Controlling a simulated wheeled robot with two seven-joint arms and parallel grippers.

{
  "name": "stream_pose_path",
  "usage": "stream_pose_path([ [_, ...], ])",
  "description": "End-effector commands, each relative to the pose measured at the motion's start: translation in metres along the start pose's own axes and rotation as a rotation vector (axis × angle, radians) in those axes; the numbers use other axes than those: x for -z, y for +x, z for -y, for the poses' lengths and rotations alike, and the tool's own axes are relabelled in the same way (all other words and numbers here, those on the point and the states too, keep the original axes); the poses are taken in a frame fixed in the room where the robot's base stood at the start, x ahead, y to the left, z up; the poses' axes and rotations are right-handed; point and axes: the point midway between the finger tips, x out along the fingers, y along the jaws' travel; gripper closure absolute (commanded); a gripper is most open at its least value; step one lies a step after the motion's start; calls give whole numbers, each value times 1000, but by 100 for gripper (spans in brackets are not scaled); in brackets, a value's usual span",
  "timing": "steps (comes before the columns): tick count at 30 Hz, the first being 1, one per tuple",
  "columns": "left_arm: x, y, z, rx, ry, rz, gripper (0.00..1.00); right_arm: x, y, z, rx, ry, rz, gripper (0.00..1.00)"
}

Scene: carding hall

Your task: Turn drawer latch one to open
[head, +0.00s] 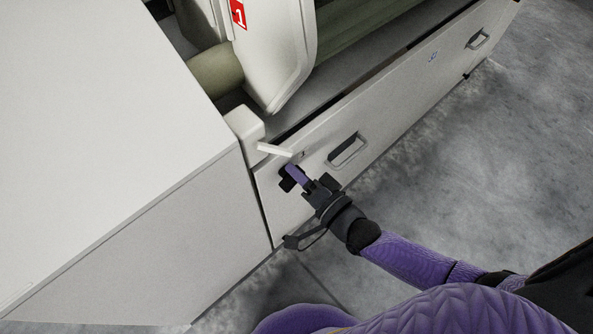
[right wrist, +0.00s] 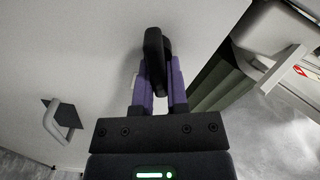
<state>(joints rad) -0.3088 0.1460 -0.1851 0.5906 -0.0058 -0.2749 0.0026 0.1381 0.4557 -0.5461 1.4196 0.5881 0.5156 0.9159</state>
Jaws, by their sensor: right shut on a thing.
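The drawer latch is a small black handle (head: 285,184) near the left end of the pale drawer front (head: 390,112). In the right wrist view the black latch handle (right wrist: 154,52) stands between my purple fingers. My right gripper (head: 292,171) is shut on the latch handle, and its fingers hide part of it in the head view. The gripper (right wrist: 158,82) also shows in the right wrist view, one finger on each side of the handle. The exact angle of the latch is hard to tell. My left gripper is not in view.
A white lever (head: 276,150) sticks out just above the latch. A recessed drawer handle (head: 346,149) lies to its right, and another handle (head: 478,39) is farther along. A large white cabinet (head: 100,130) fills the left. The grey floor (head: 470,170) at right is clear.

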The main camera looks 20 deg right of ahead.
Motion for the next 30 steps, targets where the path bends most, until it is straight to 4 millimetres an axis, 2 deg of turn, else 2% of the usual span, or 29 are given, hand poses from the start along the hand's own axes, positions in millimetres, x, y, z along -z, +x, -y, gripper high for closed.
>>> stream_pose_path([
  [15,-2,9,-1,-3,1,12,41,-3,-1,-7,-5,362,4,100],
  [30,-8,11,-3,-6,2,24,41,-3,-1,-7,-5,458,3,100],
])
